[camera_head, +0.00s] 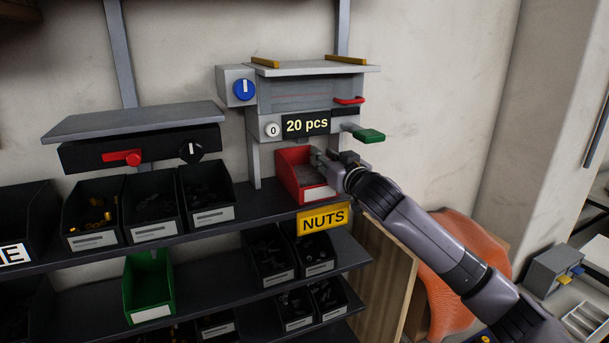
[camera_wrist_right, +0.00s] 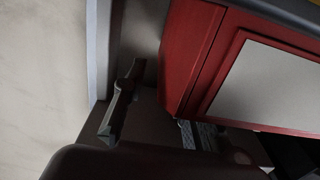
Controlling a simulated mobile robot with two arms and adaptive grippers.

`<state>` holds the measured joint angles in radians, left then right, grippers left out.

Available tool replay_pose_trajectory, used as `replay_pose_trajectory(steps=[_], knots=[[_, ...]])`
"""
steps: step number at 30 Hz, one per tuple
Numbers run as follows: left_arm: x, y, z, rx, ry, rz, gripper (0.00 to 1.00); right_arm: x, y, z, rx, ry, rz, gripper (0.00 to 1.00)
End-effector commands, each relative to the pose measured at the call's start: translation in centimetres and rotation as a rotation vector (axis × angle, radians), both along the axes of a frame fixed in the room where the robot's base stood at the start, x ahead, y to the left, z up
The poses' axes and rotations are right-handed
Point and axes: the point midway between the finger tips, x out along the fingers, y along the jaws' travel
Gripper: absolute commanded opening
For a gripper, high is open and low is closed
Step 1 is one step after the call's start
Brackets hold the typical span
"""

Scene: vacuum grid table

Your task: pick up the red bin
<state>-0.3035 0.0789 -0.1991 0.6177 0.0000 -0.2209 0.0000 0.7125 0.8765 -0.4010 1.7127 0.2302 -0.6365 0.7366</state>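The red bin (camera_head: 287,172) stands upright on the shelf under the dispenser marked "20 pcs", with a white label on its front. In the right wrist view the bin (camera_wrist_right: 192,50) fills the upper right, its pale label facing the camera. My right gripper (camera_head: 334,158) is at the bin's right side, close to its upper rim. Its fingers look apart, and I cannot tell whether either touches the bin. In the wrist view the gripper (camera_wrist_right: 158,118) shows low beside the bin, dark and partly hidden. My left gripper is not in view.
The dispenser (camera_head: 305,95) hangs just above the bin, with a green lever (camera_head: 368,136) to its right. Black bins (camera_head: 207,195) stand left on the same shelf. A yellow "NUTS" sign (camera_head: 323,220) is below. A green bin (camera_head: 149,285) sits on the lower shelf.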

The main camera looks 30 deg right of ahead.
Motion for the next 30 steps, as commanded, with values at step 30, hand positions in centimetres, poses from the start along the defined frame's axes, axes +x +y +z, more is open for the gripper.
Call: replay_pose_trajectory(steps=[30], knots=[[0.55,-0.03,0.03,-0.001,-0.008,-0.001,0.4,-0.04,-0.03,0.0,0.0,0.0,-0.001,0.0]])
